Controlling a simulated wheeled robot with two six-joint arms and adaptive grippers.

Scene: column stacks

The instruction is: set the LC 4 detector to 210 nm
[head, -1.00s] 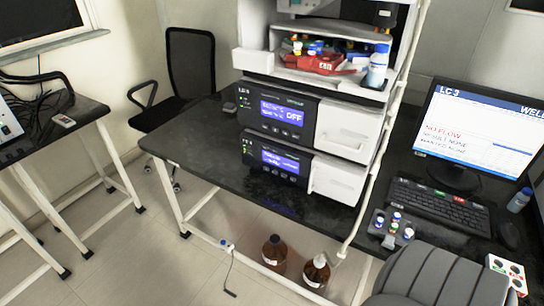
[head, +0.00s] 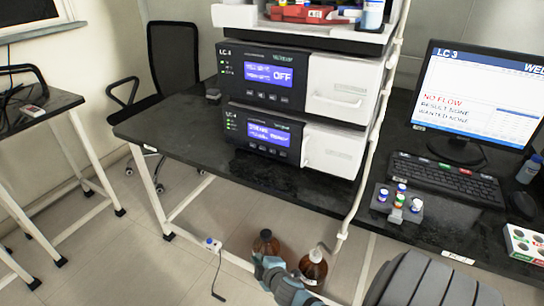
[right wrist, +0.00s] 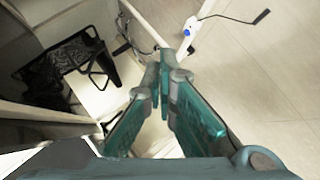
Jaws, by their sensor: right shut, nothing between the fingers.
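Two stacked dark instrument modules with blue screens stand on the black bench. The lower module (head: 245,143) has a screen (head: 268,135) with text too small to read. Each has a row of small buttons below its screen. I cannot tell for sure which is the detector. My right gripper (head: 258,262) is low in front of the bench, well below both modules, near the brown bottles. Its teal fingers (right wrist: 165,62) are shut and empty in the right wrist view. My left gripper is not in view.
White drawers (head: 343,88) adjoin the modules. Brown bottles (head: 266,243) stand under the bench. A monitor (head: 480,95) headed "LC 3" shows "NO FLOW", with a keyboard (head: 445,180) before it. A vial block (head: 400,205) is nearby. The bench front left of the modules is clear.

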